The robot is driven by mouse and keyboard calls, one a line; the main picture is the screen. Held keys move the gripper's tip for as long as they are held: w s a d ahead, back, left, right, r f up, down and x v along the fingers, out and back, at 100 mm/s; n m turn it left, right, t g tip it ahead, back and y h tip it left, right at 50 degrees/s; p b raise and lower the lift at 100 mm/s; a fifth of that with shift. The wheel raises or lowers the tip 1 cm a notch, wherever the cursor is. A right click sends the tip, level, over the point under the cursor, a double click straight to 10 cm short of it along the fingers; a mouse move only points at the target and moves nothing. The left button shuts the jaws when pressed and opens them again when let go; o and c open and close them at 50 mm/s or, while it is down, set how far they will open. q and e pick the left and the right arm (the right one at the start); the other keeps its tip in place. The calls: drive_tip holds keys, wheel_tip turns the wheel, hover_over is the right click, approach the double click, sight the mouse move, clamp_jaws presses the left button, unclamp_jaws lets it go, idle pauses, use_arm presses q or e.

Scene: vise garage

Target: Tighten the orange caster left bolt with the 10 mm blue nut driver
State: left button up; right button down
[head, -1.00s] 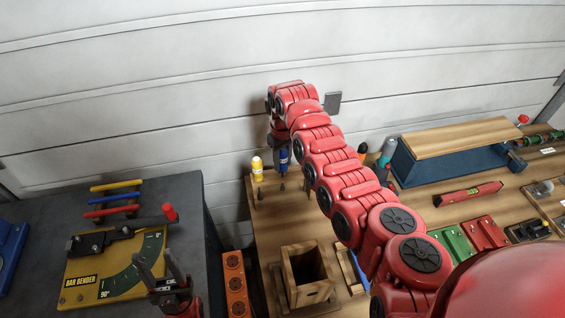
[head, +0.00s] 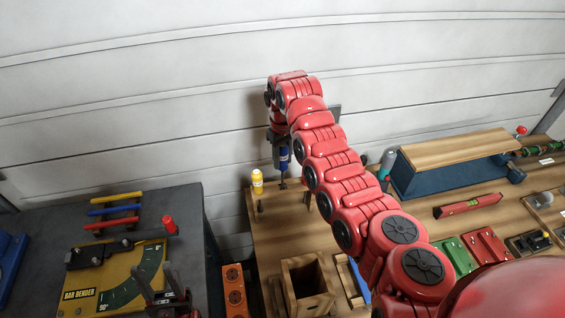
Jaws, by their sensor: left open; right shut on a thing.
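The blue nut driver (head: 284,158) is upright at the far left of the wooden bench, its shaft pointing down. My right gripper (head: 281,143) is shut on its handle, partly hidden behind my own red arm. The shaft tip is close to the bench top; I cannot tell whether it is clear of its stand. My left gripper (head: 160,285) is open and empty over the front of the bar bender. The orange caster (head: 234,290) appears to be the orange block between the two benches; its bolts are too small to tell apart.
A yellow-handled driver (head: 257,182) stands left of the blue one. An open wooden box (head: 307,283) sits nearer on the bench. A blue toolbox with a wooden top (head: 455,165) and a red level (head: 468,206) lie right.

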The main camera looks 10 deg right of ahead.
sight(283, 146)
drive_tip(key=shift+r+p, duration=0.7)
drive_tip(key=shift+r, duration=1.7)
drive_tip(key=c, duration=1.1)
unclamp_jaws()
clamp_jaws()
